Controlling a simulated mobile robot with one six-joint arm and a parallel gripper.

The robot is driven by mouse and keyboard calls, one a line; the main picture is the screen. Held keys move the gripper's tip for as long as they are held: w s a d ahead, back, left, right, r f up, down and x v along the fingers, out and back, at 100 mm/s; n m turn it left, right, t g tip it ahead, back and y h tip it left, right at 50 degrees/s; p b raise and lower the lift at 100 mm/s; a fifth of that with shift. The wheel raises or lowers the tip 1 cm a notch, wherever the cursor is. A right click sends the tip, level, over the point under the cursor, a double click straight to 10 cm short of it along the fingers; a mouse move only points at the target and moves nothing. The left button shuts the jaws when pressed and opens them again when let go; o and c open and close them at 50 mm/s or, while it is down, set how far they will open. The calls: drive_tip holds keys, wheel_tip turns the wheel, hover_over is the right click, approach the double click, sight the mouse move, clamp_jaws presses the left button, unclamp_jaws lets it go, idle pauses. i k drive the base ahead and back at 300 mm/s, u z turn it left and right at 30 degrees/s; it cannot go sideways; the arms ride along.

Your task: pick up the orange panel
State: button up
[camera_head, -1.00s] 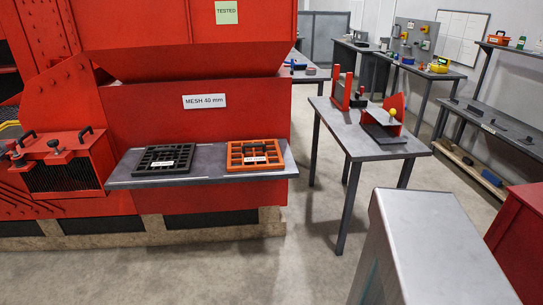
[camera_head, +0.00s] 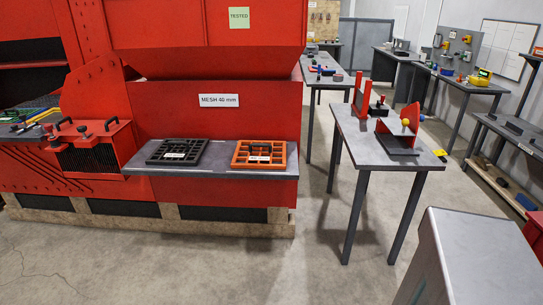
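The orange panel (camera_head: 238,154) is a flat grid with a dark handle and a white label. It lies on the right part of a grey shelf (camera_head: 222,188) fixed to the front of the red machine. A similar black panel (camera_head: 154,158) with a white label lies to its left on the same shelf, apart from it. My gripper does not show in this view.
A grey table (camera_head: 352,145) with red fixtures (camera_head: 398,131) stands right of the shelf, with open floor between. A grey metal block (camera_head: 475,260) is close at the lower right. The floor (camera_head: 200,270) before the shelf is clear. Further benches stand behind.

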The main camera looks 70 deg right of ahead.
sight(260, 145)
drive_tip(key=z, duration=0.95)
drive_tip(key=i, duration=1)
drive_tip(key=u, duration=0.05)
